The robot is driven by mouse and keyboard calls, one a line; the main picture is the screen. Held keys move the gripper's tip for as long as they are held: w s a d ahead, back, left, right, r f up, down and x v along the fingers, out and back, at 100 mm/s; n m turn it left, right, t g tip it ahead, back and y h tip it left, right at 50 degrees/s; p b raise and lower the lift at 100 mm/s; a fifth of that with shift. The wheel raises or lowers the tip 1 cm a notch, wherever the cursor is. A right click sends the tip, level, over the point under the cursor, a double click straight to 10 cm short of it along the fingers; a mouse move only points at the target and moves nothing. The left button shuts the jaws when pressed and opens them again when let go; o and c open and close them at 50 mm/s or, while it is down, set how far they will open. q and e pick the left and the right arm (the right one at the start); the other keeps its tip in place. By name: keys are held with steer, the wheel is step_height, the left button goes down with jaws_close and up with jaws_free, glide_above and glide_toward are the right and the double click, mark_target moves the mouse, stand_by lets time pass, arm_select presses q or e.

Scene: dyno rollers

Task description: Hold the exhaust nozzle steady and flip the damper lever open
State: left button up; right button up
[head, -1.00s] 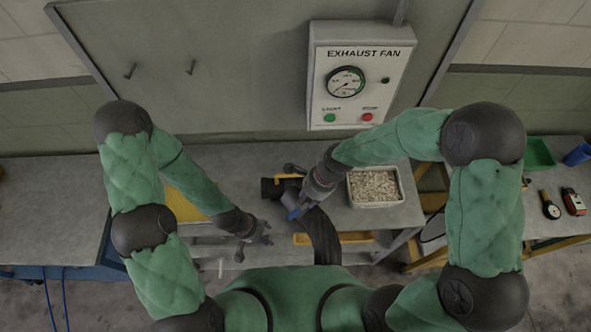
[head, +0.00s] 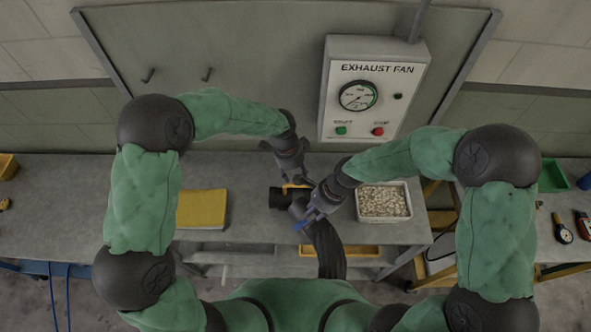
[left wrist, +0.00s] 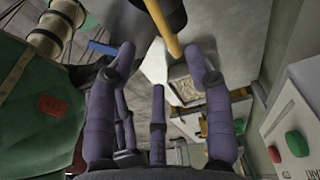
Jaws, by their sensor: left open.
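The black exhaust nozzle (head: 279,198) lies on the bench, joined to a dark ribbed hose (head: 328,250) that bends toward me. The yellow damper lever (head: 292,187) shows at the nozzle's far side. In the left wrist view the lever (left wrist: 162,27) juts down from the dark nozzle at the top. My left gripper (head: 303,181) is open just behind the lever. Its spread purple fingers (left wrist: 160,62) have nothing between them. My right gripper (head: 308,212) is at the nozzle's hose end; its fingers overlap it, and their closure is unclear.
A white tray of pale pellets (head: 383,217) stands right of the nozzle. A yellow folder (head: 202,209) lies to the left. The exhaust fan panel (head: 368,98) stands behind. A yellow tray (head: 350,251) sits under the front edge. Bench space between folder and nozzle is clear.

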arm_select(q)
steer(key=shift+d+f+m, duration=0.1)
steer(key=shift+f+m, duration=0.05)
steer(key=shift+m, duration=0.15)
steer(key=f, duration=0.3)
steer(key=d+f, duration=0.1)
steer(key=f, duration=0.6)
steer(key=shift+w+d, duration=0.1)
steer(key=shift+d, duration=0.15)
